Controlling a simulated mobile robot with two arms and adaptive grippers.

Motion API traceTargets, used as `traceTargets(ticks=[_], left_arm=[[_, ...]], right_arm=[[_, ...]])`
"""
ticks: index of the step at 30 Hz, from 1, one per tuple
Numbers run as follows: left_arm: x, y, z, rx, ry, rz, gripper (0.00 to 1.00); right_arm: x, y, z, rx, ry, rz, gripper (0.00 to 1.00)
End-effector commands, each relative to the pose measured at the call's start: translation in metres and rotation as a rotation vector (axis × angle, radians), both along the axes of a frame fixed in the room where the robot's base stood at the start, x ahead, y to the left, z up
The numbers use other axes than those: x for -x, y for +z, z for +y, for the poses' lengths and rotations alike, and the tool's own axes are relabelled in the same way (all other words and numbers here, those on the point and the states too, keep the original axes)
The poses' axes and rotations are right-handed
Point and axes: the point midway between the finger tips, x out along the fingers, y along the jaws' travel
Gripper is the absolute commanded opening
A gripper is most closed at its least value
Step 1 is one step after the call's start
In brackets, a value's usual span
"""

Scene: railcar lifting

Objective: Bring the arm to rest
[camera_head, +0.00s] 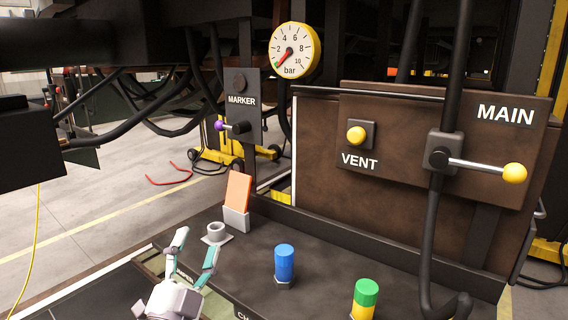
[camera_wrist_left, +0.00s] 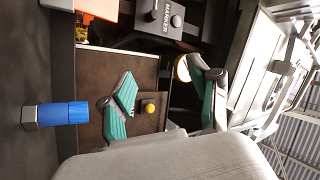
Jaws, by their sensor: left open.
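My left gripper (camera_head: 196,246) is at the lower left of the head view, above the near edge of the dark shelf. Its two teal-padded fingers are spread apart with nothing between them. In the left wrist view the open fingers (camera_wrist_left: 165,92) show against the brown panel. A grey ring-shaped holder (camera_head: 216,232) stands just beyond the fingers, apart from them as far as I can tell. A blue cylinder (camera_head: 284,262) stands upright to the right of the gripper; it also shows in the left wrist view (camera_wrist_left: 64,114). My right gripper is not in view.
An orange card (camera_head: 238,190) stands in a white holder. A green-and-yellow cylinder (camera_head: 365,296) is at front right. The MARKER lever (camera_head: 236,127), VENT button (camera_head: 357,134) and MAIN lever (camera_head: 488,168) are on panels behind. The pressure gauge (camera_head: 297,50) needle points near zero. Dark hoses hang around.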

Motion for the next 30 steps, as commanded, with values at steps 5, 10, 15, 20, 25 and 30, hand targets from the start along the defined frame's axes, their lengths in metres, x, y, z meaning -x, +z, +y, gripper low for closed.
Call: traceTargets(ticks=[5,10,15,20,25,30], left_arm=[[0.028,-0.128,0.051,0.305,0.163,0.499,0.62],[0.095,-0.233,0.068,0.495,0.286,0.934,0.62],[0.166,-0.293,0.065,0.595,0.36,1.256,0.62],[0.223,-0.323,0.058,0.646,0.406,1.485,0.62],[0.282,-0.341,0.049,0.68,0.444,1.702,0.62],[0.27,-0.389,0.047,0.673,0.453,1.721,0.62]], right_arm=[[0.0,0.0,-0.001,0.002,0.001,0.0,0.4],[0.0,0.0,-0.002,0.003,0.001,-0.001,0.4],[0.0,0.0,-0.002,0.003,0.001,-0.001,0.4],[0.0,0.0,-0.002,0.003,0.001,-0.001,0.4],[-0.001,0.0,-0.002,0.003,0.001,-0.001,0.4],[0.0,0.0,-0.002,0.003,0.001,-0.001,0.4]])
